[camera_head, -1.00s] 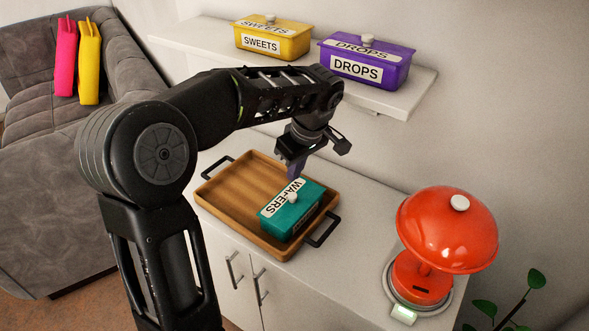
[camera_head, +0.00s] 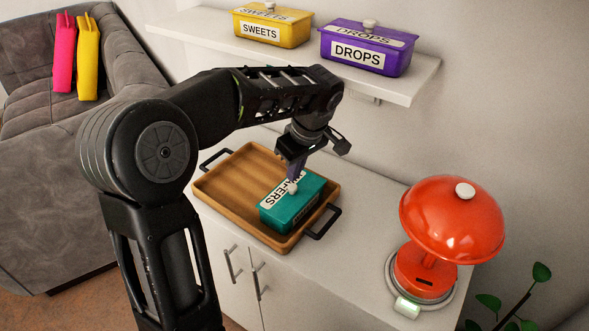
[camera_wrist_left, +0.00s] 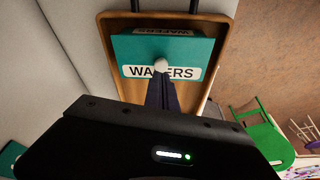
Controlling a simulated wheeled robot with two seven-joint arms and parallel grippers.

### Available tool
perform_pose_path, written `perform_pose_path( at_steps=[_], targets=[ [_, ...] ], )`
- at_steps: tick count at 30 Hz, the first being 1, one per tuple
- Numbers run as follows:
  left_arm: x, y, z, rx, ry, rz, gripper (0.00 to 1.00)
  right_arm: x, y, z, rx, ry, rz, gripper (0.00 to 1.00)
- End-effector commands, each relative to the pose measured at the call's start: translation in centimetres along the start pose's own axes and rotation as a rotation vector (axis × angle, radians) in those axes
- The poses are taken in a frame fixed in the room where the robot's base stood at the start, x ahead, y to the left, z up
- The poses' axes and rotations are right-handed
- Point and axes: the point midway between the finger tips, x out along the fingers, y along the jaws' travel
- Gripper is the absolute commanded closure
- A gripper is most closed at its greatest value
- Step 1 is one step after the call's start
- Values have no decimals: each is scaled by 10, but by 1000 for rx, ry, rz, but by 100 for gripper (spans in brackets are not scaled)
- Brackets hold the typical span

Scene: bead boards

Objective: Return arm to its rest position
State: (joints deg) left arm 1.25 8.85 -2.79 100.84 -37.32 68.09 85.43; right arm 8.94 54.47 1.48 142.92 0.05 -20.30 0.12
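My left gripper (camera_head: 293,180) points down over the teal WAFERS box. Its dark fingertips are at or just above the box's white knob (camera_head: 291,188); I cannot tell whether they touch or hold it. In the left wrist view, the narrow, close-set fingers (camera_wrist_left: 160,88) end at the knob (camera_wrist_left: 161,65). The teal box (camera_head: 308,204) sits upright in the right part of the wooden tray (camera_head: 225,187); it also shows in the left wrist view (camera_wrist_left: 140,50). The right gripper is not in view.
The tray stands on a white cabinet (camera_head: 355,200) beside a red lamp (camera_head: 450,222). A wall shelf (camera_head: 410,87) above holds a yellow SWEETS box (camera_head: 285,30) and a purple DROPS box (camera_head: 385,60). A grey sofa (camera_head: 50,200) is at left. The cabinet top between tray and lamp is clear.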

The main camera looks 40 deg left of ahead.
Motion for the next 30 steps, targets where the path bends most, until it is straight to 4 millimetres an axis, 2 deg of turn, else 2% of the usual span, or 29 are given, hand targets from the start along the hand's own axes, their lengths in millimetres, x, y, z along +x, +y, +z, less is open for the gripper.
perform_pose_path(
  at_steps=[25,30],
  targets=[
    [26,0,7,0,0,0,100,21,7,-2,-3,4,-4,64],
    [25,0,7,0,0,0,100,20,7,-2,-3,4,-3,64]
  ],
)
